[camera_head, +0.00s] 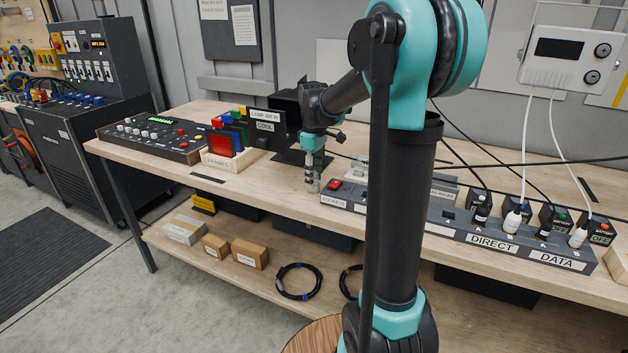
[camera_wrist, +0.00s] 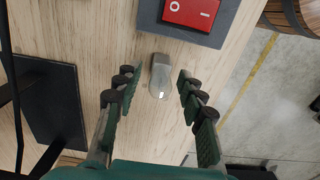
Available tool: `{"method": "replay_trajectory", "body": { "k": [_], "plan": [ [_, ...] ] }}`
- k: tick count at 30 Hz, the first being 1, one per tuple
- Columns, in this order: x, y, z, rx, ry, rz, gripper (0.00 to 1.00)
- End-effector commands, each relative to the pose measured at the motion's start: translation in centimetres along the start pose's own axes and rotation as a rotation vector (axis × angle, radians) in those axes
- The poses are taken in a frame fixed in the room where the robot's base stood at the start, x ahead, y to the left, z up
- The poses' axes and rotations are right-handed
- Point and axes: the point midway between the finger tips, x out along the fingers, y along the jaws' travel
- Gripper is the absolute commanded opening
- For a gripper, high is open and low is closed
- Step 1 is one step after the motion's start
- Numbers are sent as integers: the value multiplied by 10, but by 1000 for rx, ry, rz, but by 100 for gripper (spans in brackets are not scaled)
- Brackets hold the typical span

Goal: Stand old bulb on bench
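The bulb, a small grey rounded piece with a bright spot near one end, is on the wooden bench (camera_wrist: 228,62) in the wrist view (camera_wrist: 160,75). I cannot tell for sure whether it stands upright or leans. My gripper (camera_wrist: 157,86) is open, with its fingers on either side of the bulb and a visible gap on both sides. In the head view my gripper (camera_head: 313,186) points down just above the bench, left of the red switch (camera_head: 334,185); the bulb is hard to make out there.
The switch's dark panel (camera_wrist: 228,22) lies close beyond the bulb. A black plate (camera_wrist: 48,105) is to its left. The lamp unit (camera_head: 265,128) and the colored frames (camera_head: 222,143) stand left of my gripper. The power strip (camera_head: 470,236) with plugs and cables runs right. The bench's front edge is near.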

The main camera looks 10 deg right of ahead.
Motion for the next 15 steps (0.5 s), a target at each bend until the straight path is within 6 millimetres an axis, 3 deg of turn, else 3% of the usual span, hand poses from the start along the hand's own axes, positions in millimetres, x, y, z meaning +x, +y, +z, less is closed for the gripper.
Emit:
{"method": "replay_trajectory", "body": {
  "k": [9,15],
  "plan": [
    [-63,0,0,0,0,0,40],
    [-94,0,0,0,0,0,40]
  ]
}}
